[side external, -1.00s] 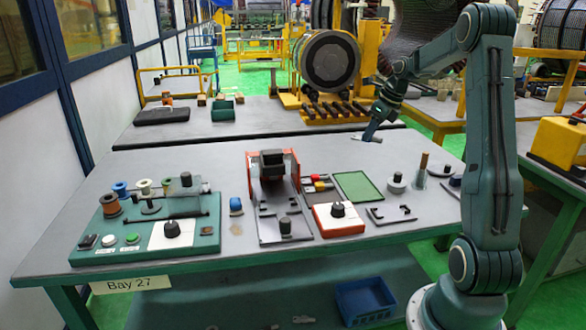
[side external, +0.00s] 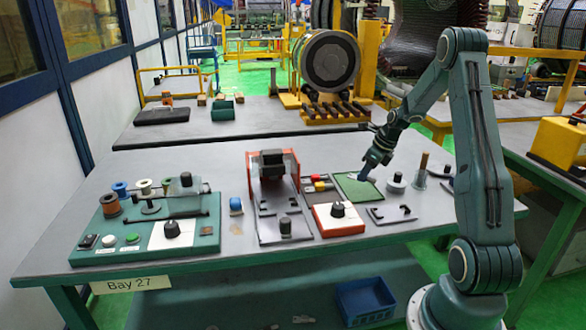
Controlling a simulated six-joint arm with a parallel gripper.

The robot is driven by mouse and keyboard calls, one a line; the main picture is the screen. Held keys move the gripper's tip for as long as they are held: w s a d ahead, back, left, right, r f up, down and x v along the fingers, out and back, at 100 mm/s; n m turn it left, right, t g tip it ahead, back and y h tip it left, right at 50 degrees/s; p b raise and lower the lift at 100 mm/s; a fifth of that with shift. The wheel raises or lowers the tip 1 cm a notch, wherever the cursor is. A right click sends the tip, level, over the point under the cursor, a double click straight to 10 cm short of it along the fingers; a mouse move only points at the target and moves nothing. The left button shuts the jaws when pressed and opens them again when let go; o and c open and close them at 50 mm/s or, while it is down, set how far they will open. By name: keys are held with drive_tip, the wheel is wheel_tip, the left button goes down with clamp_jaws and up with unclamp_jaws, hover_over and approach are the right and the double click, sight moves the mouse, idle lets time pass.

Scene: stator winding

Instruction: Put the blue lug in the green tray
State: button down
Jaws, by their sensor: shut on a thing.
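The green tray (side external: 352,190) is a flat, shallow rectangle with a light rim, lying on the table right of centre. My gripper (side external: 368,175) points down over the tray's upper right part. It is shut on the blue lug (side external: 366,179), a small bluish piece at the fingertips, partly hidden by the fingers. The lug is at or just above the tray's surface; I cannot tell whether it touches.
A red-and-white box with a black knob (side external: 338,215) stands in front of the tray. Small red and yellow pieces (side external: 320,183) lie to its left. A grey spool (side external: 396,182) and a brown-topped post (side external: 421,172) stand to its right. A blue roll (side external: 236,206) sits farther left.

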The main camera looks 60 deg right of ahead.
sight(367, 180)
drive_tip(key=shift+f, duration=2.15)
drive_tip(key=shift+f, duration=0.1)
drive_tip(key=c, duration=1.2)
unclamp_jaws()
drive_tip(key=shift+v, duration=3.9)
